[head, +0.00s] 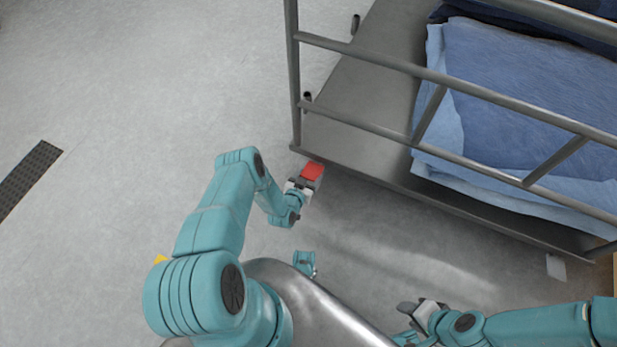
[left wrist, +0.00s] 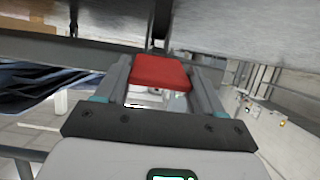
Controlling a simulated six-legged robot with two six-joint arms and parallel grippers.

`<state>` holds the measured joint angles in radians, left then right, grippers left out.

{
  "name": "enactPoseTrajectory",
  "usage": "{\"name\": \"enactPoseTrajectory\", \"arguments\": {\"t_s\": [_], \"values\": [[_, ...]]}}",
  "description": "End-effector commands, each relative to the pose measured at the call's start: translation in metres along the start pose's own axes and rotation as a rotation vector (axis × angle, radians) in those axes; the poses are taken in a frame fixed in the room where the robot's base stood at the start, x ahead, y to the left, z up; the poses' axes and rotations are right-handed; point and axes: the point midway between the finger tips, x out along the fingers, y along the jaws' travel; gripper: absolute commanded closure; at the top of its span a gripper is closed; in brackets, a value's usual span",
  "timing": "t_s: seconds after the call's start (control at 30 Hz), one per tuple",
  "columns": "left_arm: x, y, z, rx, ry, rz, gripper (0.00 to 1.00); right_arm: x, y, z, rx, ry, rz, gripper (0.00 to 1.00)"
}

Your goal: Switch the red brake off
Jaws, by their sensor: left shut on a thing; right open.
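The red brake (head: 312,170) is a small red pedal at the near left corner of the metal cart (head: 350,125). My left gripper (head: 304,183) is at the brake, with its fingers on either side of it. In the left wrist view the red brake (left wrist: 159,72) sits between the two fingers of my left gripper (left wrist: 161,85), which is shut on it. My right gripper (head: 418,308) is open and empty, low over the floor at the bottom of the head view, apart from the cart.
Folded blue cloths (head: 530,95) lie on the cart behind its grey rails. Casters (head: 307,98) show along the cart's left side.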

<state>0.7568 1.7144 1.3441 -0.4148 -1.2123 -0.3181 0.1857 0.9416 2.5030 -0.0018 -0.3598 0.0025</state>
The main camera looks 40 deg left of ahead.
Motion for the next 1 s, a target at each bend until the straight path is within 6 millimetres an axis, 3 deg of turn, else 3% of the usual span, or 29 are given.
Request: {"name": "enactPoseTrajectory", "arguments": {"t_s": [0.03,0.4,0.43,0.5,0.83,1.0], "values": [[0.002,0.000,-0.007,0.004,0.017,0.001,0.87,-0.001,-0.001,0.000,0.000,0.000,0.000,0.57],[0.004,0.000,-0.009,0.006,0.021,0.002,0.87,-0.001,0.000,0.000,0.000,0.000,0.000,0.57],[0.004,0.000,-0.009,0.006,0.021,0.002,0.29,-0.001,0.000,0.000,0.000,0.000,0.000,0.57],[0.004,0.000,-0.009,0.005,0.020,0.002,0.06,-0.001,0.000,0.000,0.000,0.000,0.000,0.57],[0.000,0.000,-0.006,0.002,0.010,0.000,0.06,-0.002,-0.001,0.000,0.000,0.000,0.000,0.57],[-0.025,0.000,-0.008,0.000,0.006,0.000,0.06,-0.015,-0.007,0.003,-0.007,-0.006,-0.001,0.57]]}}
